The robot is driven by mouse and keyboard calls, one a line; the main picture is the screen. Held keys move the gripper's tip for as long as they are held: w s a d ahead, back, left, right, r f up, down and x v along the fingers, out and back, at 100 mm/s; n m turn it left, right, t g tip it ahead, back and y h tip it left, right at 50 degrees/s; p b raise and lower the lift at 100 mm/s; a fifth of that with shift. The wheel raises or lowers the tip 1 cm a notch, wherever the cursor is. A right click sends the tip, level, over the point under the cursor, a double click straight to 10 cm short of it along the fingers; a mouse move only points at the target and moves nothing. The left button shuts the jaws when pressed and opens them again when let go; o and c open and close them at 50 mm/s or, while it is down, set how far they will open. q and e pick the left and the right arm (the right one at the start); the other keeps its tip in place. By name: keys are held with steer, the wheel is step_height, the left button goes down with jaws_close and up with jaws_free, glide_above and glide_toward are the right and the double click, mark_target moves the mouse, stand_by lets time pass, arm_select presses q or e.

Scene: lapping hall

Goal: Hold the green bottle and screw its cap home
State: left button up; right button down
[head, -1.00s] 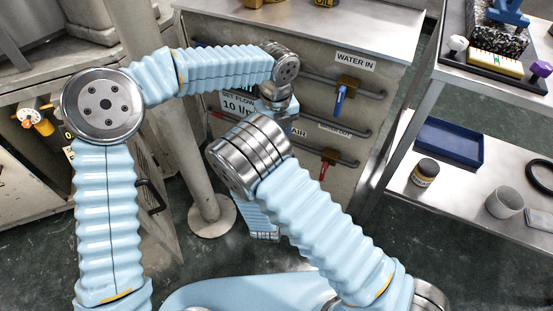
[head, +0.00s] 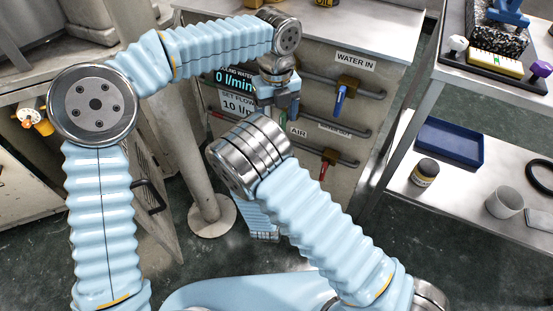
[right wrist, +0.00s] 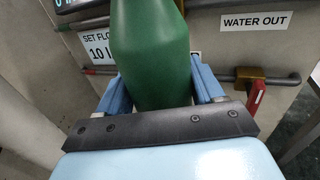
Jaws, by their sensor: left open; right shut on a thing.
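The green bottle (right wrist: 149,55) stands between the fingers of my right gripper (right wrist: 163,92) in the right wrist view, and the gripper is shut on it. The bottle's top is cut off by the frame edge, so I do not see its cap. In the head view the bottle and my right gripper are hidden behind my right arm. My left gripper (head: 281,108) hangs below its wrist in front of the panel, small and partly hidden by my right arm. It is open, and I see nothing in it.
A grey cabinet panel (head: 345,110) with valves, pipes and labels stands behind the grippers. A pale post (head: 200,150) rises left of them. To the right, a steel shelf (head: 470,205) carries a blue tray (head: 449,142), a jar (head: 424,173) and a cup (head: 503,202).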

arm_select(q)
step_height(320, 180, up, 6)
steer(key=shift+f, duration=0.25)
steer(key=shift+f, duration=0.1)
